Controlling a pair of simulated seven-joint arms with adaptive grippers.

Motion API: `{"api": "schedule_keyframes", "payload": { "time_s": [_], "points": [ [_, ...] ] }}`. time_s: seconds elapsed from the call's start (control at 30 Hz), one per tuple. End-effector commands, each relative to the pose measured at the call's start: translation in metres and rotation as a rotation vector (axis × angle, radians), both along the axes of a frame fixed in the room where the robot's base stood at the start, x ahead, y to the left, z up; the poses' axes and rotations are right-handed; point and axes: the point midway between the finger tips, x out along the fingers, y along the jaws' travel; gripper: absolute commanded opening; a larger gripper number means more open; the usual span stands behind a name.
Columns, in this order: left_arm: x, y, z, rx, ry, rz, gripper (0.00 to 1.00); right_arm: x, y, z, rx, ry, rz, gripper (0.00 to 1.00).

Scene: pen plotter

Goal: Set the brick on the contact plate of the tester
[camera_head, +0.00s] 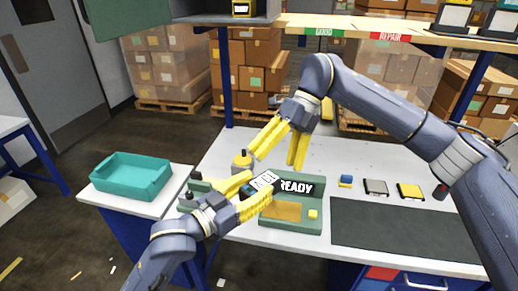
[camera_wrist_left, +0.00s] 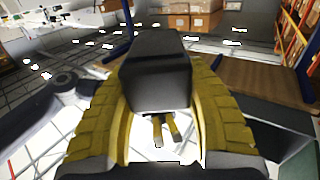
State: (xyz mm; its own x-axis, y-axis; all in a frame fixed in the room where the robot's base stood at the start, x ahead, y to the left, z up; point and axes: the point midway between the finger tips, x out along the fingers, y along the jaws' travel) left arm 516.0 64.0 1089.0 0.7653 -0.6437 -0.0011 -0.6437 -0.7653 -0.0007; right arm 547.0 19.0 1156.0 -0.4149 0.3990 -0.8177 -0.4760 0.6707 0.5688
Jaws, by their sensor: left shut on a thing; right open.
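The brick (camera_head: 262,184) is a dark block with a white label face. My left gripper (camera_head: 257,188) is shut on it, with yellow fingers on both sides. In the left wrist view the black brick (camera_wrist_left: 157,72) sits between the fingers (camera_wrist_left: 160,110). The green tester (camera_head: 312,224) carries a READY display. Its brass-coloured contact plate (camera_head: 284,211) lies bare in front of the display. The brick is up and left of the plate in the picture; its height above the tester is unclear. My right gripper (camera_head: 276,157) is open and empty behind the tester.
Blue (camera_head: 346,181), grey (camera_head: 376,187) and yellow (camera_head: 410,191) items lie to the right, behind a dark mat (camera_head: 400,230). A teal bin (camera_head: 130,177) is at left. The table's back area is clear.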

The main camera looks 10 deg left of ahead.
Motion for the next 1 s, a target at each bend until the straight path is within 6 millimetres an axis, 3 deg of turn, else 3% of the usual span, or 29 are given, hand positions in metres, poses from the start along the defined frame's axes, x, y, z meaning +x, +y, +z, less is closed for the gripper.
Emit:
{"api": "schedule_keyframes", "payload": {
  "time_s": [0.23, 0.6, 0.77, 1.0],
  "points": [
    [0.000, 0.000, 0.001, -0.001, -0.002, 0.000, 0.03, -0.015, 0.027, 0.024, -0.205, -0.268, 0.142, 1.00],
    [0.000, 0.000, 0.001, -0.001, -0.002, 0.000, 0.03, -0.021, 0.038, 0.041, -0.357, -0.472, 0.224, 1.00],
    [0.000, 0.000, 0.001, -0.001, -0.002, 0.000, 0.03, -0.021, 0.039, 0.035, -0.372, -0.489, 0.230, 1.00],
    [0.000, 0.000, 0.001, -0.001, -0.002, 0.000, 0.03, -0.022, 0.039, 0.003, -0.370, -0.486, 0.230, 1.00]
  ]
}}
